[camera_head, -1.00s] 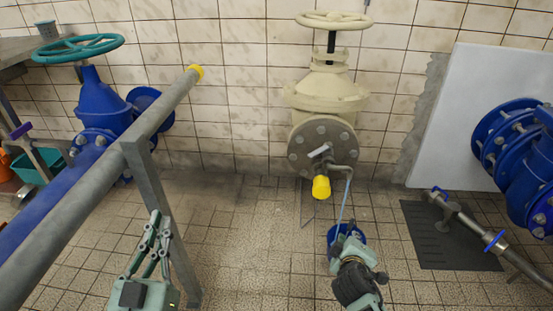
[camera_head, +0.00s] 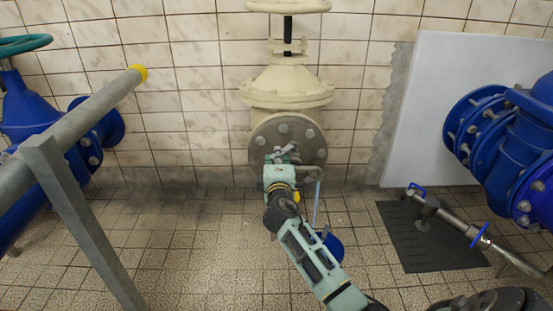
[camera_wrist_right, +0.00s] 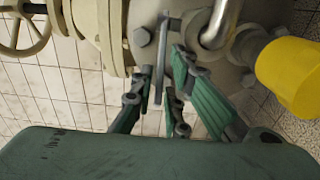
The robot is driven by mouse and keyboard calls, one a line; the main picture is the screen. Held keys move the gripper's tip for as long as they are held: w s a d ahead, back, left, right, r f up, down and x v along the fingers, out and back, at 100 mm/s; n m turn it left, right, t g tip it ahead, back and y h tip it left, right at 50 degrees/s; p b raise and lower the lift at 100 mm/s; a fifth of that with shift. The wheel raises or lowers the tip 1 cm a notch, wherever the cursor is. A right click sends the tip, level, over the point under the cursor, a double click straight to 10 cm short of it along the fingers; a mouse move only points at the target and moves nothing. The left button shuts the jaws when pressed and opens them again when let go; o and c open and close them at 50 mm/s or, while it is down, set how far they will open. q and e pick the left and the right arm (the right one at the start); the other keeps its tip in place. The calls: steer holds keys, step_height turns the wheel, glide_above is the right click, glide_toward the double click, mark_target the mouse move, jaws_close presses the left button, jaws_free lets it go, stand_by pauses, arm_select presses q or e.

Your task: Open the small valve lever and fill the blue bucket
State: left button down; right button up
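The small valve lever (camera_wrist_right: 161,58) is a thin grey plate at the flange (camera_head: 312,140) of the cream valve. In the wrist view it reaches between the fingers of my right gripper (camera_wrist_right: 162,88). The fingers stand apart, with gaps visible beside the lever. In the head view the right gripper (camera_head: 284,158) is in front of the flange and hides most of the lever. The blue bucket (camera_head: 334,246) stands on the floor below, partly hidden by my right arm. A thin pale blue streak (camera_head: 317,203) runs from the bent pipe towards it. My left gripper is out of view.
A yellow-capped fitting (camera_wrist_right: 290,75) is close at the right in the wrist view. A grey rail with a yellow end (camera_head: 138,73) and post crosses the left. A dark mat (camera_head: 425,245) with a metal pipe lies at right. The floor left of centre is clear.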

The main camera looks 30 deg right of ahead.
steer(key=shift+w+d, duration=0.3)
steer(key=shift+w, duration=0.2)
jaws_close()
